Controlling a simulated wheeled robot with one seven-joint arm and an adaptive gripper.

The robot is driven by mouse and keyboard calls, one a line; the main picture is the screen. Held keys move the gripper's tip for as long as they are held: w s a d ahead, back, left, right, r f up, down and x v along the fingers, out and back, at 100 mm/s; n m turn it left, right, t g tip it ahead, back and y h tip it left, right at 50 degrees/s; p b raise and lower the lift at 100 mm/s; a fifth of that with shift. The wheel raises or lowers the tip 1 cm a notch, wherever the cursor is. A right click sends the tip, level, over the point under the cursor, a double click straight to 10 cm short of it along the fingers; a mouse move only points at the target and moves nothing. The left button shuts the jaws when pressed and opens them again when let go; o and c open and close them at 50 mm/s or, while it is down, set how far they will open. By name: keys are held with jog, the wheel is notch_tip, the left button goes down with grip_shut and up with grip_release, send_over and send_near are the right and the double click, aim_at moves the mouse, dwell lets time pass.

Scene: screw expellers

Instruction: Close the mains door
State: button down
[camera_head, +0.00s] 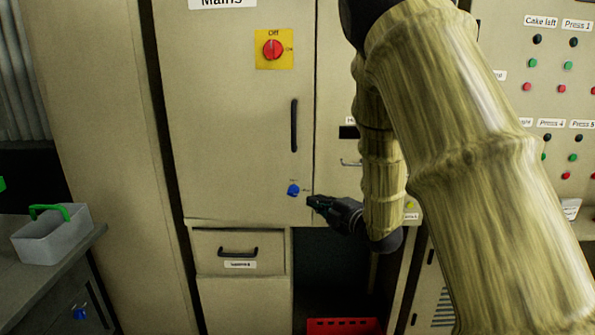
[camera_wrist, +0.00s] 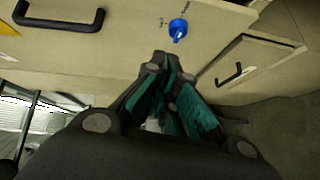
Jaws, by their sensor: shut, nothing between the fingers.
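The mains door (camera_head: 225,130) is a tall beige cabinet door under a "Mains" label. It looks flush with the panel to its right. It bears a red rotary switch on a yellow plate (camera_head: 273,49), a black vertical handle (camera_head: 294,125) and a blue knob (camera_head: 293,190) near its lower right corner. My gripper (camera_head: 313,202) is shut and empty, just right of the blue knob and apart from it in the head view. In the wrist view the fingers (camera_wrist: 162,70) point toward the door, with the blue knob (camera_wrist: 178,27) beyond them and the handle (camera_wrist: 60,14) at upper left.
A drawer (camera_head: 238,252) with a black handle sits below the door. An open dark recess with a red crate (camera_head: 344,326) is to its right. A grey bin with a green handle (camera_head: 50,236) stands on the left bench. A button panel (camera_head: 558,90) is at right.

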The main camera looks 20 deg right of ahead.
notch_tip(320, 180, up, 5)
jog(key=n+y, duration=0.1)
jog(key=n, duration=0.1)
jog(key=shift+t, duration=0.3)
jog(key=p+x, duration=0.1)
jog(key=x, duration=0.3)
jog(key=d+p+x, duration=0.1)
jog(key=x, duration=0.3)
jog(key=d+p+x, duration=0.1)
jog(key=x, duration=0.3)
jog(key=shift+w+a+r, duration=0.1)
jog(key=shift+w+a, duration=0.05)
jog(key=shift+w, duration=1.05)
jog(key=shift+d, duration=0.2)
